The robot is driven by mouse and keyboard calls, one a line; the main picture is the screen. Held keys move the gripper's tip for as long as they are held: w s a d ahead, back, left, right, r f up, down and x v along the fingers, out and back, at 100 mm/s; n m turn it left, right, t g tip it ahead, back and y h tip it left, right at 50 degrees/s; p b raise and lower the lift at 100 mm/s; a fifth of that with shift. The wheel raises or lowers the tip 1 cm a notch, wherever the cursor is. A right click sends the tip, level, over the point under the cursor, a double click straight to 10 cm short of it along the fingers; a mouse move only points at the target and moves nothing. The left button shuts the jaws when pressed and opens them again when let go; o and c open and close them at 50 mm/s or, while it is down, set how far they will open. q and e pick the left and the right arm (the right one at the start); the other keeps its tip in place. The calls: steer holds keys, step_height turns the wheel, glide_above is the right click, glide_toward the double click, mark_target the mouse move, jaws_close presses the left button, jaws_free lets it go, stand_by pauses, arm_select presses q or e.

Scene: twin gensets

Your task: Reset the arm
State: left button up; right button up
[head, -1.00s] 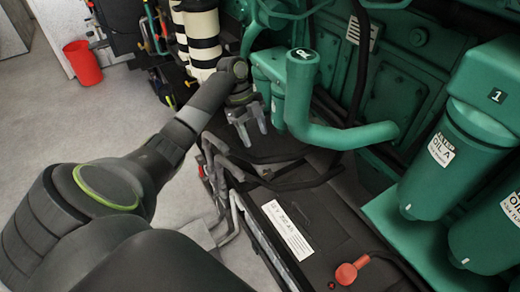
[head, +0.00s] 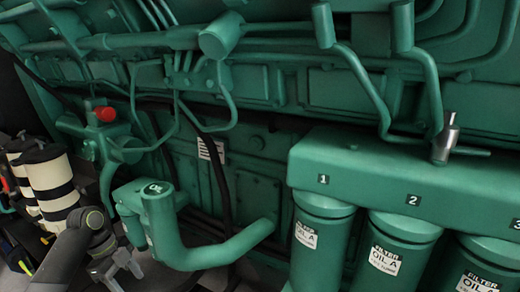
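My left arm comes in from the lower left in the head view. Its dark grey gripper (head: 128,274) is at the lower left, below and left of the capped end of a thick green pipe (head: 165,225). Its two fingers look spread with nothing between them. Part of the gripper is near the bottom edge. My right arm and gripper are not in view.
A green engine fills the view. Filters labelled OIL A (head: 322,232) hang under a numbered green housing (head: 380,170) at the right. Black-and-cream banded cylinders (head: 48,178) stand at the left. A red knob (head: 106,114) sits above the pipe.

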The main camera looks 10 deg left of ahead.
arm_select(q)
steer(key=s+d+f+n, duration=0.1)
steer(key=s+f, duration=0.1)
steer(key=f, duration=0.1)
steer(key=s+d+f+n+y, duration=0.1)
steer(key=s+f, duration=0.2)
steer(key=s+d+f+n, duration=0.2)
steer(key=s+f, duration=0.1)
steer(key=f, duration=0.1)
steer(key=shift+d+y, duration=0.1)
steer(key=shift+y, duration=0.2)
steer(key=s+d+f+n+t+y, duration=0.1)
steer(key=s+d+f+n, duration=0.1)
steer(key=s+n, duration=0.35)
steer(key=s+d+f+n+t+y, duration=0.1)
steer(key=s+d+f+n+t, duration=0.15)
steer(key=s, duration=0.55)
steer(key=s+r+n+y, duration=0.2)
steer(key=s+r+n, duration=0.3)
steer(key=s+n, duration=0.25)
step_height(320, 180, down, 25)
steer(key=s+a, duration=0.1)
steer(key=a, duration=0.1)
steer(key=s+d+f+g, duration=0.1)
steer(key=s+f+g, duration=0.1)
steer(key=s+f, duration=1.3)
steer(key=shift+d+f+h, duration=0.2)
steer(key=shift+d+h, duration=0.1)
